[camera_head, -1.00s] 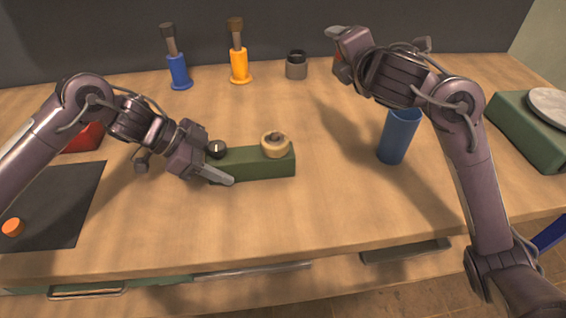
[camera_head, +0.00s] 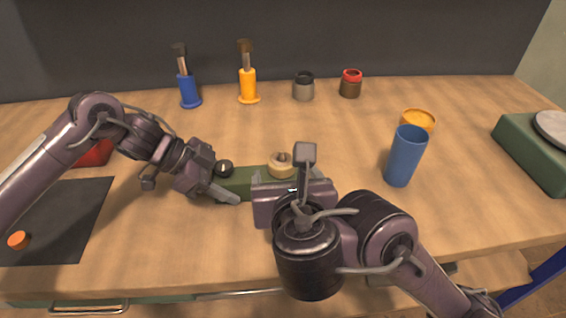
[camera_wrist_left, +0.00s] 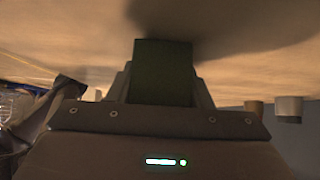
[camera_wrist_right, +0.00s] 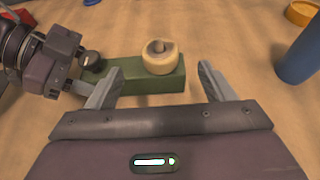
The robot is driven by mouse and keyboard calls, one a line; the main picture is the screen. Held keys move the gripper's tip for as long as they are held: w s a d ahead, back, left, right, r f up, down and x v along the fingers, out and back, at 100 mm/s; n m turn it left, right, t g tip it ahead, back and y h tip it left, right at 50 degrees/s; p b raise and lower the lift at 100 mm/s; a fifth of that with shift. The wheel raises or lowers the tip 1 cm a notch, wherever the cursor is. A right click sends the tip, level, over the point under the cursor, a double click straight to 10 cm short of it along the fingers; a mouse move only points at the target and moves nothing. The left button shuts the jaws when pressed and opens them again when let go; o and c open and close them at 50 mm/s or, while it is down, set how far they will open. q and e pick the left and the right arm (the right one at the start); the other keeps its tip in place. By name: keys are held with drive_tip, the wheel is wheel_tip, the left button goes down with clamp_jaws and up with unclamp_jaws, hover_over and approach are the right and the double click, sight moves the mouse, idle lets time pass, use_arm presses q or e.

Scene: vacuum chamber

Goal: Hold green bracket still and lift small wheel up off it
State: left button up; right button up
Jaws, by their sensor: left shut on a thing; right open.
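The green bracket (camera_head: 237,184) lies on the wooden table; it also shows in the right wrist view (camera_wrist_right: 140,78) and the left wrist view (camera_wrist_left: 160,70). The small wheel (camera_head: 281,163), cream with a darker hub, sits on the bracket's right part; the right wrist view shows it upright there (camera_wrist_right: 158,60). A dark round knob (camera_head: 224,167) is at the bracket's left end. My left gripper (camera_head: 222,190) is shut on that left end. My right gripper (camera_wrist_right: 158,85) is open and empty, its fingers short of the wheel. In the head view my right arm hides the bracket's right end.
A blue cup (camera_head: 405,157) stands at right, with an orange round container (camera_head: 418,119) behind it. Blue (camera_head: 189,90) and yellow (camera_head: 248,86) holders with brushes and two small jars (camera_head: 303,87) stand at the back. A green scale-like box (camera_head: 530,150) is far right.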

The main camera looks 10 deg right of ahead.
sight(280, 157)
drive_tip(key=x, duration=0.6)
drive_tip(key=shift+w+d+f, duration=0.1)
drive_tip(key=shift+w, duration=0.2)
drive_tip(key=shift+x, duration=1.1)
drive_tip(key=shift+c, duration=0.4)
drive_tip(key=c, duration=1.2)
drive_tip(key=shift+s+a+r, duration=0.1)
drive_tip(key=shift+a+r, duration=0.15)
drive_tip(key=shift+r, duration=0.35)
drive_tip(key=shift+d+r, duration=0.15)
drive_tip(key=shift+r, duration=2.55)
use_arm(q)
drive_tip(key=o, duration=1.1)
